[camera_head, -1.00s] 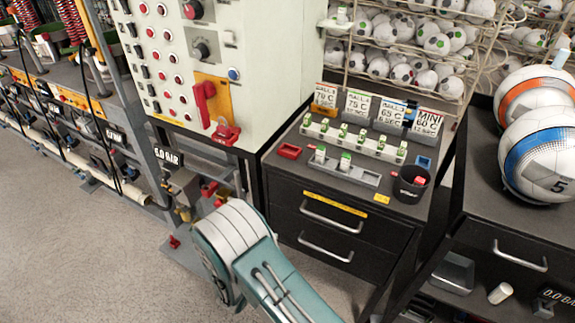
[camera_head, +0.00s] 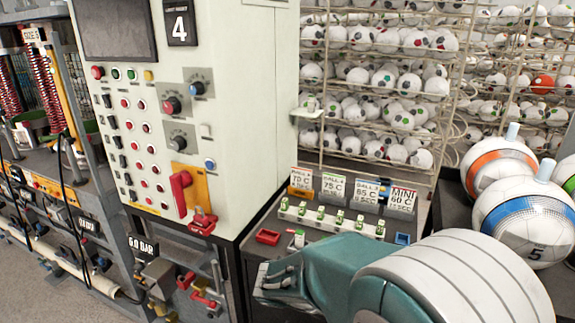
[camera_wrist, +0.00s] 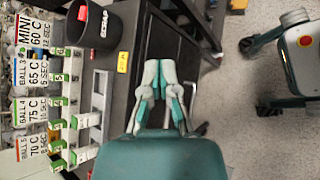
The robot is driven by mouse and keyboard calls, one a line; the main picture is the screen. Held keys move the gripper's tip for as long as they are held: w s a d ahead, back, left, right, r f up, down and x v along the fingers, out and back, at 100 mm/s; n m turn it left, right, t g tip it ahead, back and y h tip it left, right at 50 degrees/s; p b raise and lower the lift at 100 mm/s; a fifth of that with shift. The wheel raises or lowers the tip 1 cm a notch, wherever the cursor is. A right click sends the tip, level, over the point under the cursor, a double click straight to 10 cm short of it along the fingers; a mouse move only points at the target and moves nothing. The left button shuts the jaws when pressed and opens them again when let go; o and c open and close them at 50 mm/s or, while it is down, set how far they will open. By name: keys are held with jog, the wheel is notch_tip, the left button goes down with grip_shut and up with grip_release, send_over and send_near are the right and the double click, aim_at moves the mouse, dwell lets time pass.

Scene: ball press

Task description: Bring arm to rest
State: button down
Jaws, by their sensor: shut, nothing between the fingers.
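My arm, teal and white, reaches in from the lower right of the head view and points left. My gripper (camera_head: 275,281) is at its end, in front of the black drawer cabinet (camera_head: 250,235); its fingertips are hard to make out there. In the wrist view my gripper (camera_wrist: 160,70) shows clearly: its two fingers are together at the tips with nothing between them. It appears apart from the cabinet and the things on it. My arm hides most of the cabinet's front in the head view.
The control panel (camera_head: 225,110) with a red handle (camera_head: 181,190) stands left of my gripper. The cabinet bears a vial rack (camera_head: 330,218), label cards (camera_head: 333,186) and a black cup (camera_wrist: 92,25). Balls (camera_head: 535,220) lie at right. Bare floor (camera_wrist: 250,130) shows in the wrist view.

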jog(key=s+d+r+m+t+y, duration=0.1)
jog(key=s+r+m+y, duration=0.4)
jog(key=s, duration=0.3)
jog(key=s+d+r+m+t+y, duration=0.1)
jog(key=s+r+m+t+y, duration=0.1)
jog(key=s+r+m+y, duration=0.3)
jog(key=s+r+m, duration=0.1)
jog(key=s+m, duration=0.2)
jog(key=shift+d, duration=0.15)
